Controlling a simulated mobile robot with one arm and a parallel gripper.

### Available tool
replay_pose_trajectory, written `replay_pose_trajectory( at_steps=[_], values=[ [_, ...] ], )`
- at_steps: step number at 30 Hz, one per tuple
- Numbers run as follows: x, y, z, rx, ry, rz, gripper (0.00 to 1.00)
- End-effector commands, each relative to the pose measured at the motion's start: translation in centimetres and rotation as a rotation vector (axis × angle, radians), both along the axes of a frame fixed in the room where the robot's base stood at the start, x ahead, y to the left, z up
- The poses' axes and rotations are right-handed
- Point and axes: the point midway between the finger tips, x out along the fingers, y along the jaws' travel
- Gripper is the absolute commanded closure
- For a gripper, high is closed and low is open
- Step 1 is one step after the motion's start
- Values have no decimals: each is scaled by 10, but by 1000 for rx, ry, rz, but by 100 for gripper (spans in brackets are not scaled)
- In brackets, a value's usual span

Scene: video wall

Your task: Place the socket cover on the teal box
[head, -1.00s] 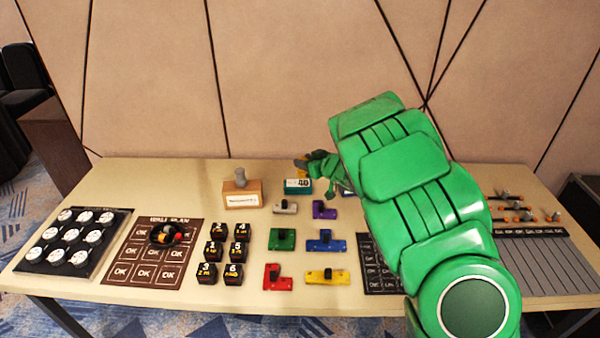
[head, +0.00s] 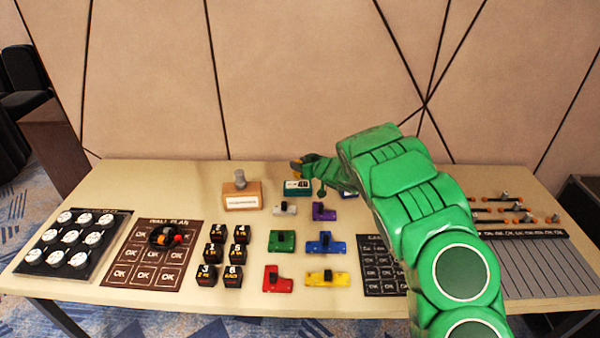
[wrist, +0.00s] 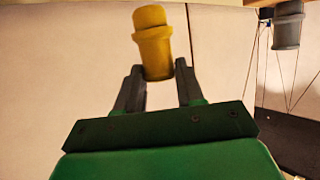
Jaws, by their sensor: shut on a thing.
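In the wrist view my gripper (wrist: 158,80) is shut on a yellow stepped cylinder (wrist: 154,50), which I take to be the socket cover.
A wooden box (head: 241,198) with a grey knob (head: 240,178) stands left of the teal box. The knob also shows in the wrist view (wrist: 287,30). Several coloured blocks, including a purple one (head: 323,212), lie in front. Bare table (head: 180,190) is at the back left.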

Motion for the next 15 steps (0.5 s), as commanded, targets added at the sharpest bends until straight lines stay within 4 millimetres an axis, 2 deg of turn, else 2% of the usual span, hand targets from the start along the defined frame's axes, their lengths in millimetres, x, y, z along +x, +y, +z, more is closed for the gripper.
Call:
replay_pose_trajectory(
  at_steps=[13, 15],
  values=[
    [12, 2, -15, 2, -1, 0, 91],
    [12, 2, -24, 2, 2, -1, 91]
  ],
)
